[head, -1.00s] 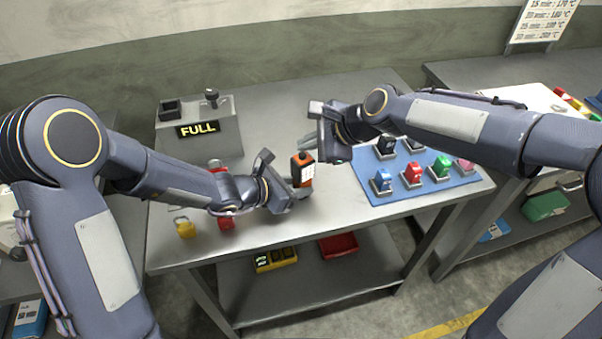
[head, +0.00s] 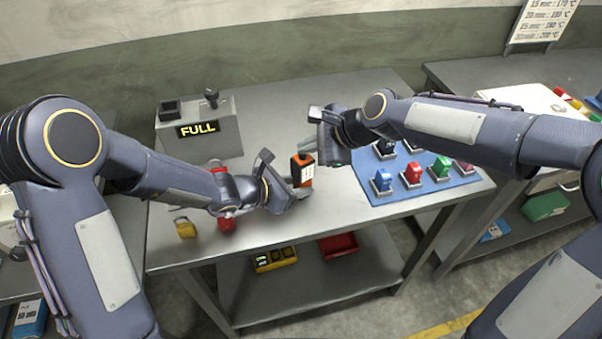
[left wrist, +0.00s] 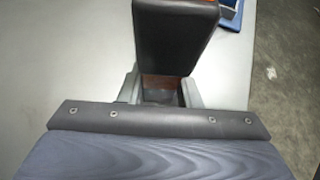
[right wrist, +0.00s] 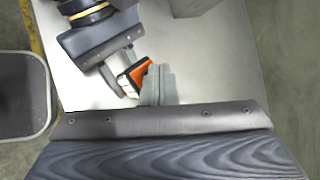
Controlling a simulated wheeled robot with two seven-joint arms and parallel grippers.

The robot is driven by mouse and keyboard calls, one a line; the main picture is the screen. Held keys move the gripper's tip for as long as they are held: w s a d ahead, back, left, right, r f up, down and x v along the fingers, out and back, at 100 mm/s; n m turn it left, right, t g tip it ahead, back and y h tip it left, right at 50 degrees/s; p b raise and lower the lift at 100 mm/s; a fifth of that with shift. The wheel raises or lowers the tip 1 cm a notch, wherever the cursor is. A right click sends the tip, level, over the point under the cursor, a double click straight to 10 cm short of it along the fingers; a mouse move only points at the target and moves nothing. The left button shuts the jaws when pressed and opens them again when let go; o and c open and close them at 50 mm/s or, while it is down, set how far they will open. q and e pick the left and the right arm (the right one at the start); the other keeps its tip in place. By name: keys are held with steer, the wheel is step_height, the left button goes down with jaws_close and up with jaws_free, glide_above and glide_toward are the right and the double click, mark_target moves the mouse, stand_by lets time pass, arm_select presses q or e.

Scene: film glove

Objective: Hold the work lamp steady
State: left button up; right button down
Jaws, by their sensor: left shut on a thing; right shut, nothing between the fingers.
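The work lamp is an orange and black block with a pale gridded face (head: 306,174), upright above the front middle of the table. My left gripper (head: 297,188) is shut on its lower part. In the left wrist view the lamp's dark back (left wrist: 176,38) rises between the fingers (left wrist: 160,92). My right gripper (head: 312,145) is shut and empty, just behind and above the lamp. In the right wrist view its closed fingers (right wrist: 160,86) are close beside the lamp (right wrist: 137,78); whether they touch cannot be told.
Several coloured padlock-like items stand on a blue mat (head: 350,172) at the right. A yellow padlock (head: 185,228) and red items lie at the left front. The table's middle back is clear.

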mark_target(308, 159)
stand_by(0.3)
steer(key=shift+r, duration=0.8)
step_height(308, 159, up, 6)
stand_by(0.4)
arm_select(q)
steer(key=o, duration=0.8)
steer(key=shift+o, duration=0.2)
